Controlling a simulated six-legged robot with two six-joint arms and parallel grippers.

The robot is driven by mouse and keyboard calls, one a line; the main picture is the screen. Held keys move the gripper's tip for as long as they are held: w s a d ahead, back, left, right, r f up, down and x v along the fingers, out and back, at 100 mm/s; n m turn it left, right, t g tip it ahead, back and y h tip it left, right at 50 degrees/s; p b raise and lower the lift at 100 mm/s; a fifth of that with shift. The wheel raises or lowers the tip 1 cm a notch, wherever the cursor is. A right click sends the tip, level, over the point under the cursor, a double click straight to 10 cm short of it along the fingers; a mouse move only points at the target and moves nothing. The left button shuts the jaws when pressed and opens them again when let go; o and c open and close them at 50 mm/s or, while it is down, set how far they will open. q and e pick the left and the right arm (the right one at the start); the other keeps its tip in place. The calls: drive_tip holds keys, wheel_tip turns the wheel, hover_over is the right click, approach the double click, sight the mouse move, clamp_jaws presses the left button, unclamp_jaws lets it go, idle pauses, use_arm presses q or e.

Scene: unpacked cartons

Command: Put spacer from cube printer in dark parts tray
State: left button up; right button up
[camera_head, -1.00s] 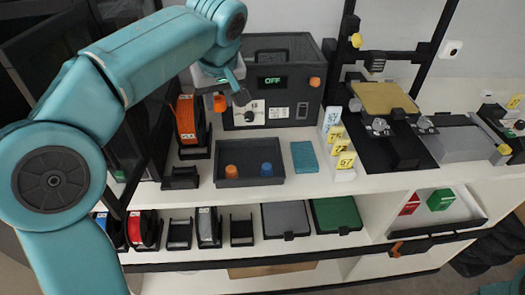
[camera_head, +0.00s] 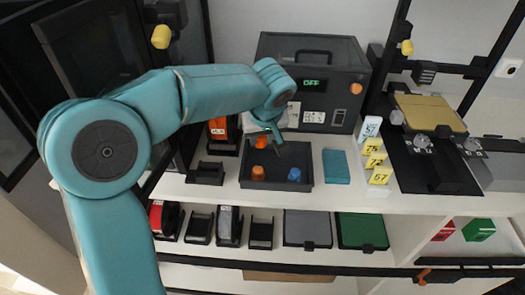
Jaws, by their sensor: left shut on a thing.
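My left gripper (camera_head: 271,137) is shut on a small orange spacer (camera_head: 262,142) and holds it above the back part of the dark parts tray (camera_head: 246,186). Inside the tray stand another orange spacer (camera_head: 258,173) on the left and a blue spacer (camera_head: 294,174) on the right. The fingers are small and partly hidden by my left wrist. I cannot tell for sure which machine is the cube printer. My right gripper is not in view.
A dark box with an OFF display (camera_head: 322,87) stands behind the tray. A teal block (camera_head: 336,167) and yellow number cards (camera_head: 376,160) are to the right. A black spool holder (camera_head: 205,174) is to the left. A printer with a gold plate (camera_head: 430,113) stands further right.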

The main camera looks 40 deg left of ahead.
sight(263, 145)
use_arm(q)
wheel_tip(263, 145, down, 5)
drive_tip(key=shift+w+r, duration=0.1)
drive_tip(key=shift+r, duration=0.05)
drive_tip(key=shift+b, duration=0.35)
drive_tip(key=o, duration=0.7)
drive_tip(key=shift+d+r, duration=0.1)
drive_tip(key=shift+r, duration=0.25)
drive_tip(key=p+v, duration=0.1)
drive_tip(key=v, duration=1)
drive_tip(key=shift+r, duration=0.15)
